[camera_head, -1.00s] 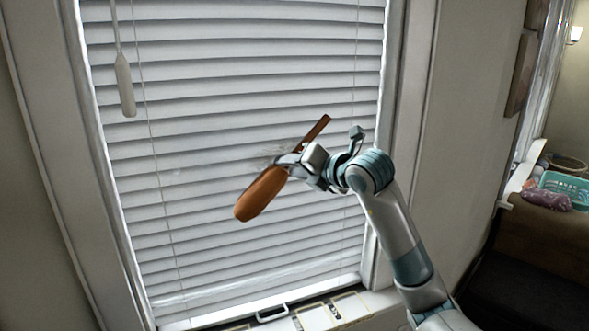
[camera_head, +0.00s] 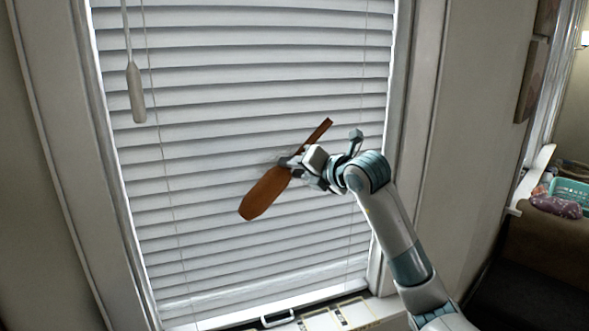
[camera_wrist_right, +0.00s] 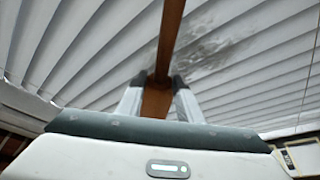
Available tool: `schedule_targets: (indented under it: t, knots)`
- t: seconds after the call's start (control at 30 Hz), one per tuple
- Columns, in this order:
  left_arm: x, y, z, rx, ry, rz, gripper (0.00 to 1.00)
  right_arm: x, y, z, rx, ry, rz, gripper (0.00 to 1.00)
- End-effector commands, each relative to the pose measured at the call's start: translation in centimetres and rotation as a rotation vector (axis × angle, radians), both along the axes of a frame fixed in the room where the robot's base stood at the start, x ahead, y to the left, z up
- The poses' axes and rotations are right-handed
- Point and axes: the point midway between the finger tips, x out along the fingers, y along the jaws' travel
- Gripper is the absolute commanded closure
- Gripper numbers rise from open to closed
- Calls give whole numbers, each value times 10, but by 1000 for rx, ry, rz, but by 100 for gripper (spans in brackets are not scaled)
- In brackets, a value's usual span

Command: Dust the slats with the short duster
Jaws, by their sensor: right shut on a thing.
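The short duster (camera_head: 265,195) is brown, with a broad rounded paddle end at lower left and a thin straight end at upper right. My right gripper (camera_head: 287,162) is shut on its middle, in front of the blind. In the right wrist view the brown shaft (camera_wrist_right: 170,38) runs up between my fingertips (camera_wrist_right: 164,80). The white slats (camera_head: 215,125) fill the window. A grey dusty smudge (camera_wrist_right: 212,48) marks them beside the shaft in the wrist view. Whether the duster touches the slats I cannot tell. My left gripper is out of view.
A tilt wand (camera_head: 136,92) hangs at the blind's left. The window frame (camera_head: 405,130) borders the slats on the right. A sill with a small handle (camera_head: 278,318) lies below. A teal basket (camera_head: 572,192) and a pinkish cloth (camera_head: 556,206) are at far right.

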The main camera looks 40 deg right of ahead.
Motion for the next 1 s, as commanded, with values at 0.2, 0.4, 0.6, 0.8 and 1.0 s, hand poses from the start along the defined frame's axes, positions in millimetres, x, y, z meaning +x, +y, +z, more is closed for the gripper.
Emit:
schedule_targets:
  t: [0.2, 0.4, 0.6, 0.8, 1.0]
  knots:
    - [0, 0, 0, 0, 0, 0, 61, 0, 0, 0, 0, 0, 0, 85]
    - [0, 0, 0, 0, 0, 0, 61, 3, -1, 0, 1, -1, 0, 85]
    - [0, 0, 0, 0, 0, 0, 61, 6, -2, 0, 1, 0, 0, 85]
    - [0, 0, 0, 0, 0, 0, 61, 9, -3, 0, 0, 0, 0, 85]
    - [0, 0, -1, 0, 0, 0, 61, 12, -4, 0, 0, 0, 0, 85]
